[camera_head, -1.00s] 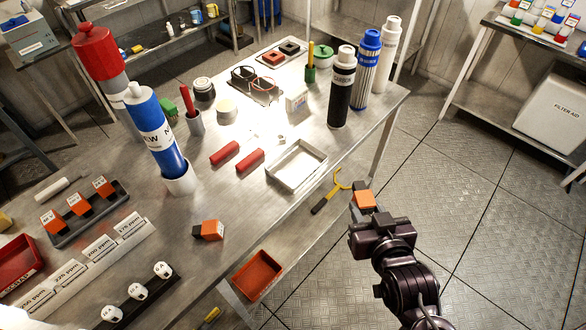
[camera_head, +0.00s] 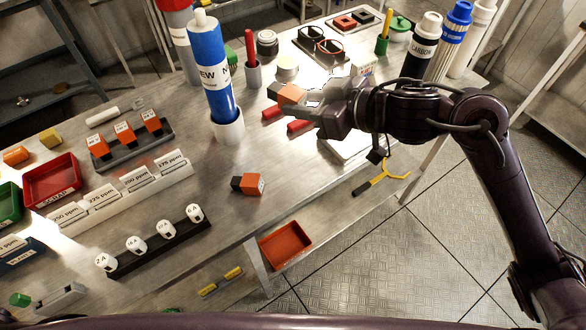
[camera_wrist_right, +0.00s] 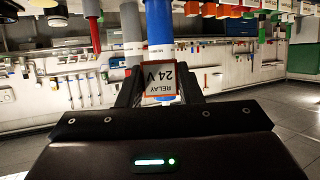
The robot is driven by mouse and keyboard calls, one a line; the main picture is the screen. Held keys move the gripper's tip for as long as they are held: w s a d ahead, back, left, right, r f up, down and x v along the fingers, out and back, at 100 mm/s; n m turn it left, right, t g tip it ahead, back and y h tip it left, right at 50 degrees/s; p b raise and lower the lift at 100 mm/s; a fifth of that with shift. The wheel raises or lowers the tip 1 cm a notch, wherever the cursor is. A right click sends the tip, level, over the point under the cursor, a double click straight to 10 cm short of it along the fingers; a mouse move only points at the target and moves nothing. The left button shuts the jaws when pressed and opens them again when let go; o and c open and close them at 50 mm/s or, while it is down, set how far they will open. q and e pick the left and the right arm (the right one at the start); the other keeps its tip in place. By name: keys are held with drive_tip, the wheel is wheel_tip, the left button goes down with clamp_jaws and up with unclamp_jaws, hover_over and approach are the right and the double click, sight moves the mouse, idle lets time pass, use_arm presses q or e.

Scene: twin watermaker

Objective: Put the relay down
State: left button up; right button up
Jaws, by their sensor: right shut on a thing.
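My right gripper (camera_head: 304,102) is shut on an orange relay (camera_head: 290,93) with a dark end, above the workbench. In the right wrist view the held relay (camera_wrist_right: 161,80) shows a white label reading "RELAY 24 V", upside down, between the fingers. A second orange and dark relay (camera_head: 248,184) lies alone on the bare bench front. Several more relays (camera_head: 125,133) stand in a dark grey rack (camera_head: 140,154) on the left. My left gripper is not in view.
A blue "NEW" cartridge (camera_head: 209,70) stands in a white cup (camera_head: 227,126) left of the gripper. Red cylinders (camera_head: 299,126) and a white tray (camera_head: 347,150) lie below the gripper. Ppm label blocks (camera_head: 120,190) and a red scrap bin (camera_head: 52,181) are at left. Bare bench surrounds the loose relay.

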drive_tip(key=b, duration=0.1)
hover_over(303, 172)
wheel_tip(303, 172, down, 15)
drive_tip(key=shift+r, duration=0.2)
drive_tip(key=shift+f, duration=2.55)
drive_tip(key=shift+f, duration=0.2)
drive_tip(key=o, duration=1.1)
drive_tip(key=shift+r, duration=0.25)
drive_tip(key=v, duration=1.2)
drive_tip(key=shift+b, duration=0.4)
